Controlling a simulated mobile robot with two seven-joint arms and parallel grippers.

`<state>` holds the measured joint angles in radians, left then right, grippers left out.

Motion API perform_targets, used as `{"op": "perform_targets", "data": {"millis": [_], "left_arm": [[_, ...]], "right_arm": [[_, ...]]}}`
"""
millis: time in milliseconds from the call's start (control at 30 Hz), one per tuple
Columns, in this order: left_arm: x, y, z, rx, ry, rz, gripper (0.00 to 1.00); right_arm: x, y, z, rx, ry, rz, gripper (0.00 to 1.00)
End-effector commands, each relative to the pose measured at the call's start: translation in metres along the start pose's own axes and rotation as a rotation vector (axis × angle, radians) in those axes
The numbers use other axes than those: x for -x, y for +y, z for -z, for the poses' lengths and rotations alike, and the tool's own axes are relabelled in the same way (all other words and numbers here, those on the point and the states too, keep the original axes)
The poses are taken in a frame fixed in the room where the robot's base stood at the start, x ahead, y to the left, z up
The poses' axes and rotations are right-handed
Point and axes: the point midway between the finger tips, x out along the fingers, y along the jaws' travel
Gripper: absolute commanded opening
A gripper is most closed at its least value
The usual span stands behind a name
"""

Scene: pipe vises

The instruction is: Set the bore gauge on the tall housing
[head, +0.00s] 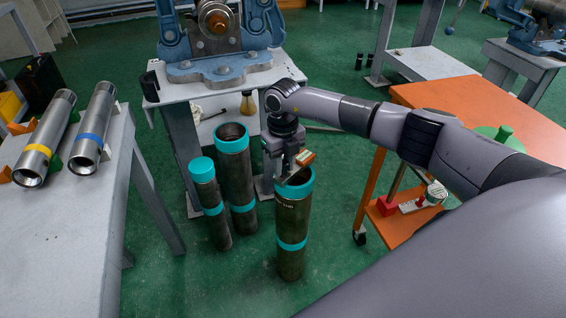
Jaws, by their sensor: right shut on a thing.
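My right gripper (284,167) points down at the mouth of the right-hand dark pipe housing (292,225), which has teal bands and an open top. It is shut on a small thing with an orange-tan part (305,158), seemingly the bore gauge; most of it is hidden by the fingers. I cannot tell whether it touches the rim. A second open housing (236,175) stands behind to the left, beside a thinner one with a closed teal cap (201,168). All stand upright on the floor. Which housing is tallest is hard to tell. My left gripper is not in view.
A grey table (75,235) at left bears two steel cylinders, one yellow-banded (45,138), one blue-banded (93,130). A blue vise (218,68) stands on a bench behind the housings. An orange cart (440,95) is at right, under my arm. Green floor in front is clear.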

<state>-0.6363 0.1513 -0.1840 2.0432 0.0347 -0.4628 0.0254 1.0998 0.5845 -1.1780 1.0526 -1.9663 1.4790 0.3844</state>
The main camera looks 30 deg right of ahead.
Motion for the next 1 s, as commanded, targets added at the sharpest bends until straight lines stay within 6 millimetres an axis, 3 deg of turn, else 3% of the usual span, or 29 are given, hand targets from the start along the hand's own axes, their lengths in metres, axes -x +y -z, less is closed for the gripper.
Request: {"op": "perform_targets", "data": {"millis": [467, 500, 567, 1000], "left_arm": [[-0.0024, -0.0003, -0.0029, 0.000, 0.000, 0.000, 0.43], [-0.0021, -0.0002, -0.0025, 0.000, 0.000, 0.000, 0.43], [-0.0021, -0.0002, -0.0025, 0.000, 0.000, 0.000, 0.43], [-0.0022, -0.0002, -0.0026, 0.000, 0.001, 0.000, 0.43]], "right_arm": [[-0.0053, 0.0001, -0.0005, 0.000, -0.002, 0.000, 0.00], [-0.0047, 0.0001, -0.0005, 0.000, -0.002, 0.000, 0.40], [-0.0047, 0.0001, -0.0005, 0.000, -0.002, 0.000, 0.56], [-0.0062, 0.0000, 0.0004, 0.000, 0.002, 0.000, 0.56]]}}
